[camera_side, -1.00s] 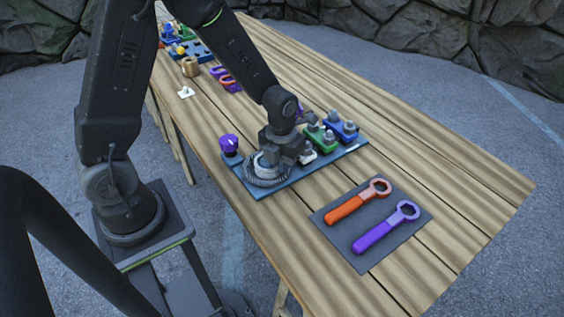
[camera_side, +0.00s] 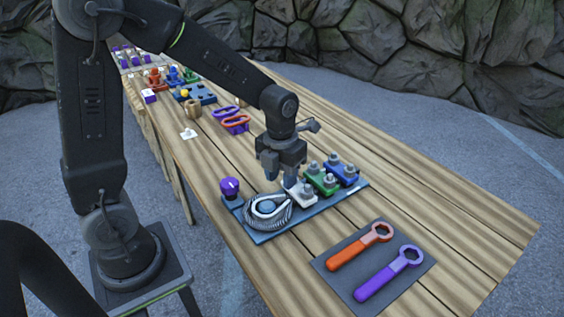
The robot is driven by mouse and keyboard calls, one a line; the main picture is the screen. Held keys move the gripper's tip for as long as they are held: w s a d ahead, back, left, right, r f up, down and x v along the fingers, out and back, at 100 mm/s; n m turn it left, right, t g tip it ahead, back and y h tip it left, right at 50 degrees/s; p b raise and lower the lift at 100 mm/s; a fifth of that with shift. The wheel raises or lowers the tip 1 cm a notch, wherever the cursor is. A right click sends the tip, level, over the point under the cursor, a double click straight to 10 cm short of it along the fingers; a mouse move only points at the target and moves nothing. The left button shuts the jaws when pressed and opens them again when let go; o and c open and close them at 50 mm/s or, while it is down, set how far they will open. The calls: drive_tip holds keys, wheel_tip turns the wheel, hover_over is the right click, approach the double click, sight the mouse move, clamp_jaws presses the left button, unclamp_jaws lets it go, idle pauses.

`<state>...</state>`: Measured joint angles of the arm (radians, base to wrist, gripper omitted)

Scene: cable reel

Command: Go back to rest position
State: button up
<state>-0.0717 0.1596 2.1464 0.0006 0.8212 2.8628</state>
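My gripper (camera_side: 282,168) hangs above the blue board (camera_side: 262,236), over the gap between the cable reel and the blocks. Its fingers point down and look apart, with nothing seen between them. The cable reel (camera_side: 268,210), a grey coil around a pale centre, lies on the board's left part. A purple knob (camera_side: 230,187) stands at the board's left end. White (camera_side: 301,194), green (camera_side: 322,181) and blue (camera_side: 342,172) blocks with grey bolts stand on the right part. The near side of the white block is close below my gripper.
An orange wrench (camera_side: 360,246) and a purple wrench (camera_side: 390,273) lie on a dark mat (camera_side: 335,262) at the front right. Purple and orange looped tools (camera_side: 232,120), a brown cylinder (camera_side: 193,109) and a small white piece (camera_side: 188,134) lie farther back.

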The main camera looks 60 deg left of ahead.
drive_tip(key=s+d+r+n+t, duration=0.1)
drive_tip(key=s+r+n, duration=0.5)
drive_tip(key=n, duration=1)
drive_tip(key=s+d+r+n+t, duration=0.1)
drive_tip(key=s+r+n+t, duration=0.3)
drive_tip(key=n, duration=1.2)
drive_tip(key=s+r, duration=0.2)
drive_tip(key=s, duration=0.1)
drive_tip(key=shift+s+d+r, duration=0.25)
drive_tip(key=shift+s+r, duration=0.05)
drive_tip(key=shift+s, duration=0.05)
